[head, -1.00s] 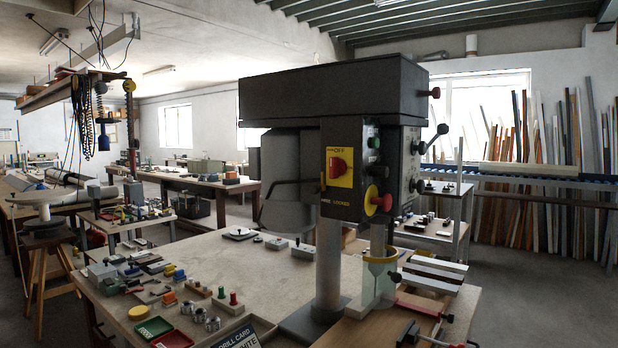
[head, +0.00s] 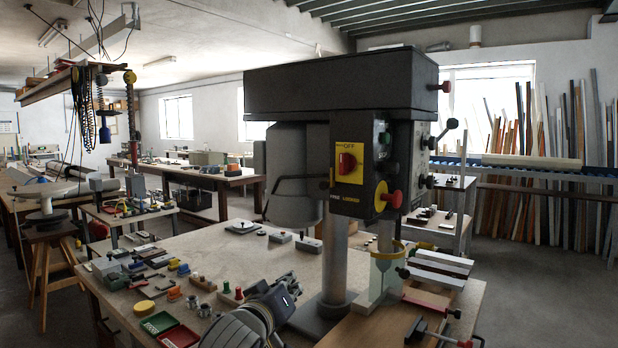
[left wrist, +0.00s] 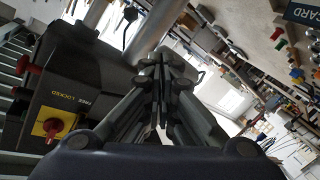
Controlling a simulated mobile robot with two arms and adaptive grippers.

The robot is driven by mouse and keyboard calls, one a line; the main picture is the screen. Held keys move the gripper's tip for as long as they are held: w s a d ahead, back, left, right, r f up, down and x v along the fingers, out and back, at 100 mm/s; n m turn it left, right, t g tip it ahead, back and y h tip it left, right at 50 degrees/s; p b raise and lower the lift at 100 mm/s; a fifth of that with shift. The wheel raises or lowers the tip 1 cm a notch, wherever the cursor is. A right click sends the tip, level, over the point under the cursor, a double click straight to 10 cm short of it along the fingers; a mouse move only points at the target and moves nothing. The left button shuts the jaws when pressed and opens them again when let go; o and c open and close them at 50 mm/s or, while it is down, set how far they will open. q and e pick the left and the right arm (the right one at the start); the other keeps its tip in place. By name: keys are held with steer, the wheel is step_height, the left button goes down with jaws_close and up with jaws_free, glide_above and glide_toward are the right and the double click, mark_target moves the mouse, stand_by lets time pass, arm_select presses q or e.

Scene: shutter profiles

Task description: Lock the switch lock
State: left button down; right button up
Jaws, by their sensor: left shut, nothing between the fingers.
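The drill press (head: 340,85) stands on the bench. Its front panel has a red rotary switch (head: 347,162) on a yellow plate, with "OFF" above it. Below is a dark label (head: 345,207) with FREE and LOCKED on it; I cannot clearly make out the lock part or its position. In the left wrist view, the red switch (left wrist: 52,126) and the label (left wrist: 75,100) show at the left. My left gripper (head: 290,284) is shut and empty, low over the bench, left of the column and below the panel. Its fingers (left wrist: 162,82) fill the middle of the left wrist view. My right gripper is out of view.
The drill's grey column (head: 335,262) stands right of my left gripper. A red stop button (head: 394,199) juts out right of the label. A clear guard (head: 385,275) hangs at the right. Small parts and a green tray (head: 158,323) lie at the bench's left. The space before the panel looks clear.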

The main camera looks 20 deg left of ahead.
arm_select(q)
step_height(320, 180, up, 22)
steer(key=a+n+t, duration=0.1)
steer(key=n+t, duration=0.1)
steer(key=t, duration=0.2)
steer(key=shift+a+n, duration=0.25)
steer(key=shift+n, duration=0.15)
steer(key=p+x, duration=0.5)
steer(key=x, duration=0.4)
steer(key=shift+d+f+p, duration=0.4)
steer(key=shift+d+f, duration=0.95)
steer(key=shift+d, duration=0.05)
